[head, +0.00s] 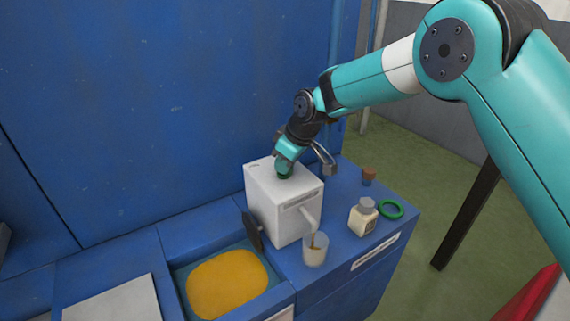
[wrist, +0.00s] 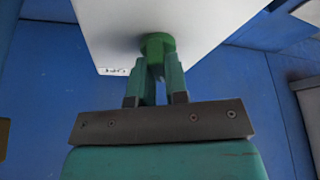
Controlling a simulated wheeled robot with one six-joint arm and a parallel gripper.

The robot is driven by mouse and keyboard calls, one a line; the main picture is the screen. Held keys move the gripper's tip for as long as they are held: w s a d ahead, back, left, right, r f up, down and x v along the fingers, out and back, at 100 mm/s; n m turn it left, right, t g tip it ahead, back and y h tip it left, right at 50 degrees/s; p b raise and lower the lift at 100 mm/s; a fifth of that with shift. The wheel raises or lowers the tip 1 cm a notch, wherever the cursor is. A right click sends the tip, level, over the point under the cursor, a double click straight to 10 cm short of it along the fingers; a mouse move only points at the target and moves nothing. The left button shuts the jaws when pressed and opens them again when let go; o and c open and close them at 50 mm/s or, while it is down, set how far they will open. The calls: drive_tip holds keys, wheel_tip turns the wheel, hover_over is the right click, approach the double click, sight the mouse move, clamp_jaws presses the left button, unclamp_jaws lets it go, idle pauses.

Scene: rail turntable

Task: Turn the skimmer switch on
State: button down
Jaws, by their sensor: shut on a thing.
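The skimmer is a white box (head: 275,215) on the blue counter, with a spout on its front right side and a dark disc (head: 252,232) at its left side. On its top is a green knob (wrist: 157,44), which I take for the switch. My gripper (head: 285,172) reaches down onto the top of the box. In the wrist view my gripper (wrist: 158,75) is shut on the green knob, with one finger on each side. In the head view the knob is mostly hidden by my gripper.
A clear cup (head: 315,250) with some brown liquid stands under the spout. A labelled jar (head: 363,217), a green ring (head: 391,209) and a brown cork-like piece (head: 369,175) are to the right. A basin of yellow-orange liquid (head: 228,284) lies at front left. A blue wall (head: 170,90) rises behind.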

drive_tip(key=shift+r+n, duration=0.15)
drive_tip(key=shift+n, duration=0.25)
drive_tip(key=c, duration=1.1)
unclamp_jaws()
drive_tip(key=b+v, duration=0.1)
drive_tip(key=v, duration=1)
drive_tip(key=b+v, duration=0.1)
drive_tip(key=v, duration=0.5)
drive_tip(key=shift+w+d+b, duration=0.2)
drive_tip(key=shift+d+b, duration=0.1)
drive_tip(key=s+d+f+m, duration=0.1)
drive_tip(key=s+d+m, duration=0.1)
drive_tip(key=s, duration=0.9)
drive_tip(key=s+d+f+m+g, duration=0.1)
drive_tip(key=s+d, duration=0.4)
drive_tip(key=s, duration=0.6)
drive_tip(key=s+d+f+m+g, duration=0.1)
drive_tip(key=s+d+f+m, duration=0.1)
drive_tip(key=s, duration=0.9)
drive_tip(key=shift+d+m, duration=0.5)
drive_tip(key=shift+d, duration=0.55)
